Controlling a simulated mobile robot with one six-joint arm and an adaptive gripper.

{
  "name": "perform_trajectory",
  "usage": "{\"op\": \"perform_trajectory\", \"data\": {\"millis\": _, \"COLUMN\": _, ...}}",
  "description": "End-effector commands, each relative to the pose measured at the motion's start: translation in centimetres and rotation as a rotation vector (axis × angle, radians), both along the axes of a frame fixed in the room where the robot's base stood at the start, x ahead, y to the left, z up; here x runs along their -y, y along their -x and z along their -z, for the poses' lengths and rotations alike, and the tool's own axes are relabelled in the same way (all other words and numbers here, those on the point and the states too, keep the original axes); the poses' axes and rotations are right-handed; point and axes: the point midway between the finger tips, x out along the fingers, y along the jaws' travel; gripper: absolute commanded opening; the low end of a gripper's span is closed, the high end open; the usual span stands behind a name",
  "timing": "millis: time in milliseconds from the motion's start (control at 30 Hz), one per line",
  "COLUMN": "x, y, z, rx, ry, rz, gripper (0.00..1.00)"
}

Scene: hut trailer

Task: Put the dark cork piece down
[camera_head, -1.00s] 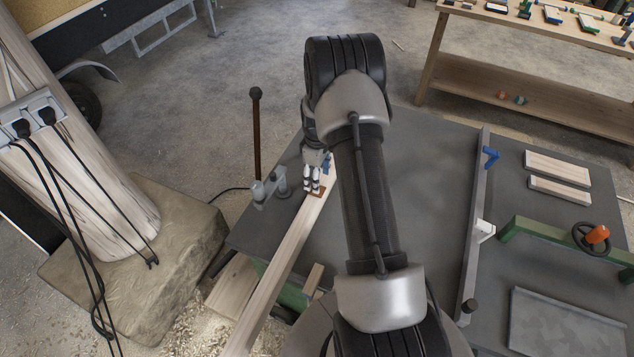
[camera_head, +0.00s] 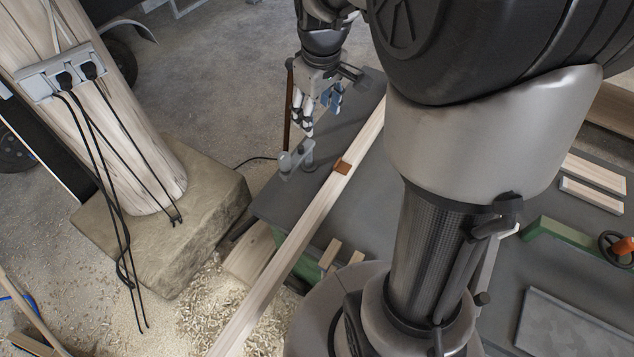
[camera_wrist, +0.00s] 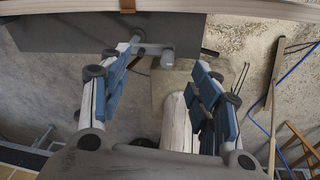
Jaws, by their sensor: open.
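The dark cork piece (camera_head: 342,167) is a small brown block lying on the long pale wooden beam (camera_head: 303,226) at the edge of the grey table. It also shows in the wrist view (camera_wrist: 127,5), at the top edge on the beam. My gripper (camera_head: 318,116) is open and empty. It hangs above and behind the cork piece, apart from it. In the wrist view, the blue-padded fingers (camera_wrist: 163,107) are spread wide with nothing between them.
A grey clamp (camera_head: 297,158) with a dark upright rod stands at the table (camera_head: 385,190) corner, close to my gripper. A wooden post on a stone block (camera_head: 165,232) stands left. A green vise-like fixture (camera_head: 560,238) and wooden blocks are at the right.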

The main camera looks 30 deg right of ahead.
Motion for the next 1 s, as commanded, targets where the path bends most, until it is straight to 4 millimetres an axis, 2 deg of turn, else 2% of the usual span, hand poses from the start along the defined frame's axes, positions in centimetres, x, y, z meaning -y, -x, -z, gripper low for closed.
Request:
{"op": "perform_trajectory", "data": {"millis": 33, "x": -1.6, "y": 1.7, "z": -2.0, "rx": 0.03, "ry": -0.001, "rz": 0.018, "gripper": 0.57}}
{"op": "perform_trajectory", "data": {"millis": 200, "x": -6.1, "y": 7.8, "z": -6.0, "rx": 0.109, "ry": -0.026, "rz": 0.107, "gripper": 0.57}}
{"op": "perform_trajectory", "data": {"millis": 333, "x": -8.7, "y": 12.8, "z": -7.4, "rx": 0.166, "ry": -0.057, "rz": 0.173, "gripper": 0.57}}
{"op": "perform_trajectory", "data": {"millis": 500, "x": -10.7, "y": 17.8, "z": -7.3, "rx": 0.221, "ry": -0.101, "rz": 0.243, "gripper": 0.57}}
{"op": "perform_trajectory", "data": {"millis": 600, "x": -11.2, "y": 19.4, "z": -7.0, "rx": 0.239, "ry": -0.119, "rz": 0.267, "gripper": 0.57}}
{"op": "perform_trajectory", "data": {"millis": 700, "x": -11.5, "y": 20.2, "z": -6.7, "rx": 0.247, "ry": -0.128, "rz": 0.283, "gripper": 0.57}}
{"op": "perform_trajectory", "data": {"millis": 1000, "x": -11.5, "y": 20.4, "z": -6.7, "rx": 0.248, "ry": -0.131, "rz": 0.287, "gripper": 0.57}}
